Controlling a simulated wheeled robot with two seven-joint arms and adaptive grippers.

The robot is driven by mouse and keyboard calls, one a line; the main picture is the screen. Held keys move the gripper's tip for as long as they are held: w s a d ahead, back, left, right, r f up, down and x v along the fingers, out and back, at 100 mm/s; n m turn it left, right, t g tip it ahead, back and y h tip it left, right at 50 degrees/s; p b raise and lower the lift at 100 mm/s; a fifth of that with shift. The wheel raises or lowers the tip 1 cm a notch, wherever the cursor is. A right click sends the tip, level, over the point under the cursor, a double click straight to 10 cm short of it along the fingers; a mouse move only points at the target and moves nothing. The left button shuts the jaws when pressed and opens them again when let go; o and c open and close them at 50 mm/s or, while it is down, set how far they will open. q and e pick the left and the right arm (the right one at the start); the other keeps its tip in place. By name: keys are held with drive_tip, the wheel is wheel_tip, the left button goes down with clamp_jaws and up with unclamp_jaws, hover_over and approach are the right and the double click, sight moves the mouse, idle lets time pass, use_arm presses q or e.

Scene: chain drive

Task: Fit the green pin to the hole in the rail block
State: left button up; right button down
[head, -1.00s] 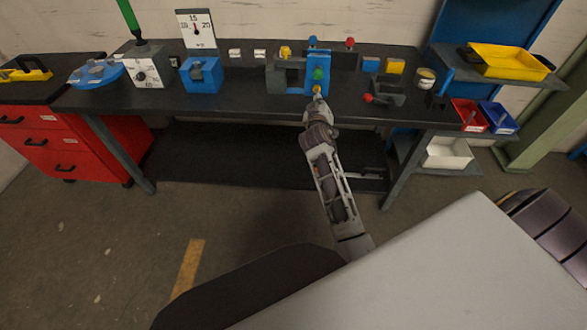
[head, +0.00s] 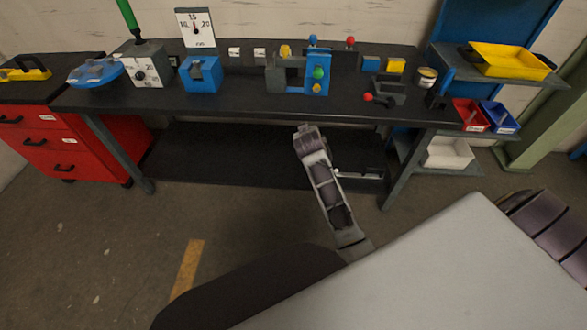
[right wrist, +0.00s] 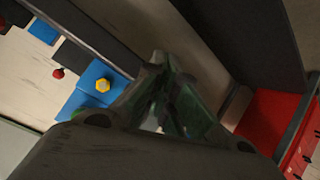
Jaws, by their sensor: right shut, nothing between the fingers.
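In the head view, the green pin (head: 319,72) shows as a rounded green piece on the front of a blue upright part (head: 309,63). A yellow piece (head: 316,87) sits just below it. A grey block (head: 277,82), which may be the rail block, stands directly left of the blue part; its hole cannot be made out. My right gripper (right wrist: 163,68) is shut and empty in the right wrist view, apart from the blue part and a yellow hexagonal piece (right wrist: 103,85). My left gripper is out of view.
The dark bench (head: 235,105) has clear room along its front. A blue block (head: 200,75) and a dial box (head: 148,67) stand to the left. A red-knobbed lever (head: 368,97) is on the right. Red (head: 470,115) and blue bins (head: 499,117) sit beyond the bench's right end.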

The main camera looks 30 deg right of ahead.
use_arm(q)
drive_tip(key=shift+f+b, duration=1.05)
use_arm(e)
drive_tip(key=s+a+f+g+y, duration=0.1)
drive_tip(key=s+a+f, duration=0.1)
drive_tip(key=a+f, duration=0.2)
drive_tip(key=s+a+f+n+g+y, duration=0.1)
drive_tip(key=s+a+f+y, duration=0.1)
drive_tip(key=f, duration=0.4)
drive_tip(key=shift+s+a+f, duration=0.2)
drive_tip(key=shift+s+a, duration=0.35)
drive_tip(key=shift+a, duration=0.4)
